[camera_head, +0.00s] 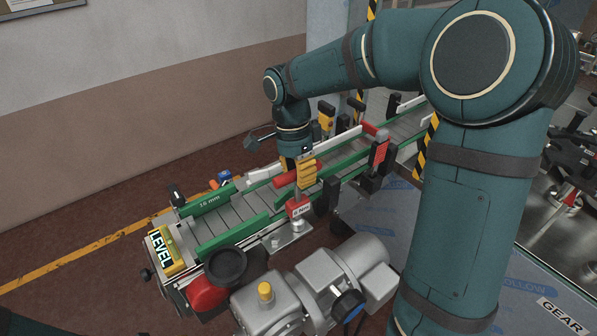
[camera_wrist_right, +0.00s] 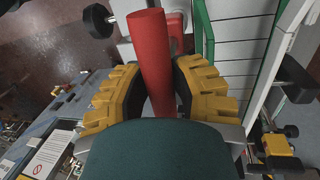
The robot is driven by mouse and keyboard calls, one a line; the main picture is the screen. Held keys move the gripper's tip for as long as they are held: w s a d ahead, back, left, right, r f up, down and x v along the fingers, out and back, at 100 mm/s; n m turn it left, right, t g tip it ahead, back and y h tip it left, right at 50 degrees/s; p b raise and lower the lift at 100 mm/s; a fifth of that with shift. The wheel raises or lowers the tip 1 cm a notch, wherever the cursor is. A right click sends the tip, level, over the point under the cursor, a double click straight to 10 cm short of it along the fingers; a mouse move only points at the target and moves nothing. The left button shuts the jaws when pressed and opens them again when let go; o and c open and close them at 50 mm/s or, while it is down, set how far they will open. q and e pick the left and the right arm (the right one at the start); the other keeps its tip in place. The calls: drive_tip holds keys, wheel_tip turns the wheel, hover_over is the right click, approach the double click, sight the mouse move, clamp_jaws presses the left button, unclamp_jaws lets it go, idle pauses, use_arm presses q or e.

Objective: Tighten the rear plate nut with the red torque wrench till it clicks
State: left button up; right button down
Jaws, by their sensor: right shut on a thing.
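The red torque wrench shows its thick red handle (camera_head: 286,181) in the head view, above the conveyor's near side. The handle also fills the upper middle of the right wrist view (camera_wrist_right: 152,60). My right gripper (camera_head: 305,177) is shut on this handle, with its yellow fingers on either side in the wrist view. A red block with a pale label (camera_head: 298,207) is just below the gripper, above a grey metal plate (camera_head: 292,240) with bolt-like parts. Whether the wrench's working end sits on the rear nut cannot be told. My left gripper is not in view.
The conveyor (camera_head: 240,207) has green side rails and a yellow LEVEL label (camera_head: 162,250). A grey motor (camera_head: 340,272) and a black round part (camera_head: 226,266) stand close in front of the plate.

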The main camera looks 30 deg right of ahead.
drive_tip(key=shift+m, duration=0.5)
drive_tip(key=shift+m+y+p, duration=0.4)
drive_tip(key=shift+m+p, duration=0.15)
drive_tip(key=shift+m, duration=1.05)
drive_tip(key=shift+m+y+p, duration=0.3)
drive_tip(key=shift+m+p, duration=0.35)
drive_tip(key=shift+m, duration=0.95)
drive_tip(key=shift+r+p, duration=0.15)
drive_tip(key=shift+p, duration=0.2)
